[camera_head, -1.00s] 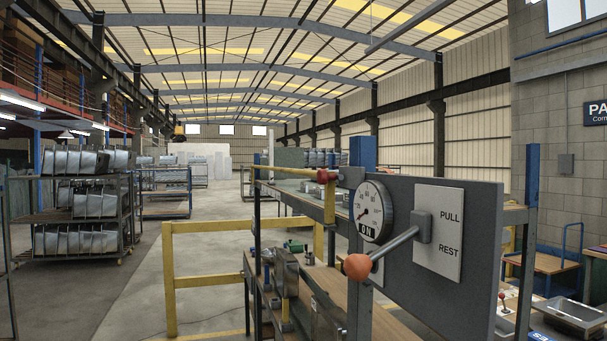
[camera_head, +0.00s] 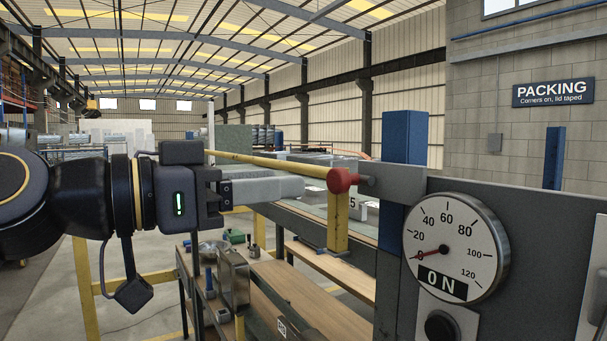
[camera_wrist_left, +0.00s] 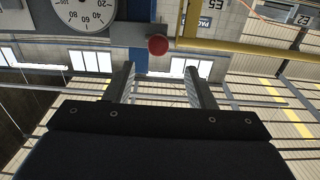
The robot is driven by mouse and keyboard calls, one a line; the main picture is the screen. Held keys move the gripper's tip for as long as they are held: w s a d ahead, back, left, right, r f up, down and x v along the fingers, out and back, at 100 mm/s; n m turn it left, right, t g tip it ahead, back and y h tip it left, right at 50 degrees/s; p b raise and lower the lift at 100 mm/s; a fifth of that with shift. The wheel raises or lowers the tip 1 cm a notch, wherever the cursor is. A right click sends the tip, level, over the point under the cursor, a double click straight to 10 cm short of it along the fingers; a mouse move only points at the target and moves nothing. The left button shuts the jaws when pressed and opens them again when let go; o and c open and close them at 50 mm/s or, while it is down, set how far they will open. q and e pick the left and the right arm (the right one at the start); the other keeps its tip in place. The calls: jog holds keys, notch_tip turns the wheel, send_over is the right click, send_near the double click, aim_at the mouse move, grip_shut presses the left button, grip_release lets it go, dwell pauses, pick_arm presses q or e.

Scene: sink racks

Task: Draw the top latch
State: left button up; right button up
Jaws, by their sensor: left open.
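The top latch is a long yellow bar (camera_head: 265,163) with a red ball knob (camera_head: 342,180) at its right end, beside a grey bracket on the panel. My left gripper (camera_head: 300,186) reaches in from the left, with its pale fingers just left of the knob and partly in front of the bar. In the left wrist view, the fingers (camera_wrist_left: 159,69) are apart with nothing between them. The red knob (camera_wrist_left: 158,45) shows just beyond the tips, roughly centred between them, and the yellow bar (camera_wrist_left: 255,49) runs right. My right gripper is not in view.
A round gauge (camera_head: 455,248) marked ON sits on the grey panel (camera_head: 540,220) right of the knob. A blue post (camera_head: 404,165) stands behind the bracket. A yellow post (camera_head: 338,220) is below the knob. A workbench (camera_head: 320,290) with metal parts lies behind.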

aim_at(333, 179)
pick_arm(q)
jog(key=p+x, duration=0.2)
jog(key=x, duration=0.3)
jog(key=shift+w+d, duration=0.1)
jog(key=shift+d, duration=0.25)
jog(key=shift+w+d, duration=0.35)
jog(key=shift+d, duration=0.3)
grip_shut()
